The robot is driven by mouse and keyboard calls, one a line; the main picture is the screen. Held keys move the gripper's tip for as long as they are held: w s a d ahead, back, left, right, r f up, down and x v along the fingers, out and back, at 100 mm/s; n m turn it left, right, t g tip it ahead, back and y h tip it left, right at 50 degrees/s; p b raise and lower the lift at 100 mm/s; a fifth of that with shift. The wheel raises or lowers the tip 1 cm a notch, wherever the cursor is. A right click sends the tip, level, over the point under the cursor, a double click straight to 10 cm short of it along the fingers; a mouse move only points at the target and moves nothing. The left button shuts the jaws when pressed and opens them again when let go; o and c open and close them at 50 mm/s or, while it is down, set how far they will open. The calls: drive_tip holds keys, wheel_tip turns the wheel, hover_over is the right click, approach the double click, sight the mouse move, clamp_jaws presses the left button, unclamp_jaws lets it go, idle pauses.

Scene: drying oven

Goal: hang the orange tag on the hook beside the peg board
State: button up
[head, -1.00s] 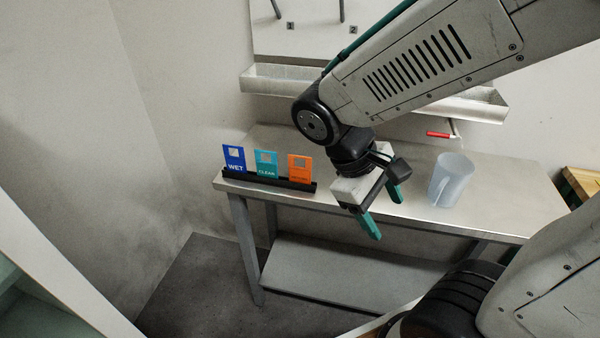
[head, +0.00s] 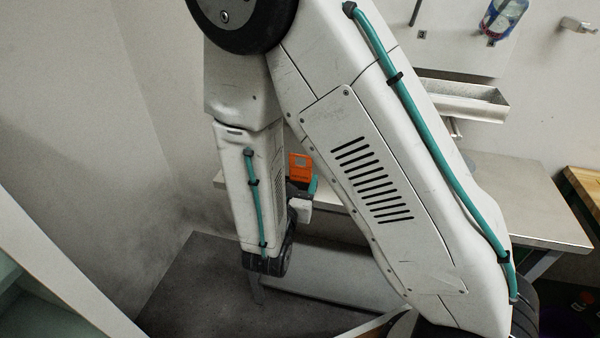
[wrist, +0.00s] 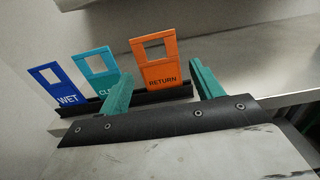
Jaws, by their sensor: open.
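The orange tag (wrist: 156,68), lettered RETURN with a square hole near its top, stands upright in a black rack (wrist: 178,96) on the steel bench. It also shows in the head view (head: 300,162). My gripper (wrist: 160,72) is open, its two teal fingers apart, one on either side of the tag in the picture; I see no grip on it. In the head view my arm hides most of the gripper. A small metal hook (head: 577,25) sits on the wall at the upper right, beside the white peg board (head: 455,52).
A blue WET tag (wrist: 53,86) and a teal tag (wrist: 92,68) stand left of the orange one. A bottle (head: 500,18) hangs at the board. A metal trough (head: 470,98) is below it. The bench's right part (head: 520,190) is clear where visible.

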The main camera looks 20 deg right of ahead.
sight(300, 168)
drive_tip(key=x, duration=0.7)
drive_tip(key=shift+w+f, duration=0.15)
drive_tip(key=shift+w, duration=0.05)
drive_tip(key=c, duration=0.7)
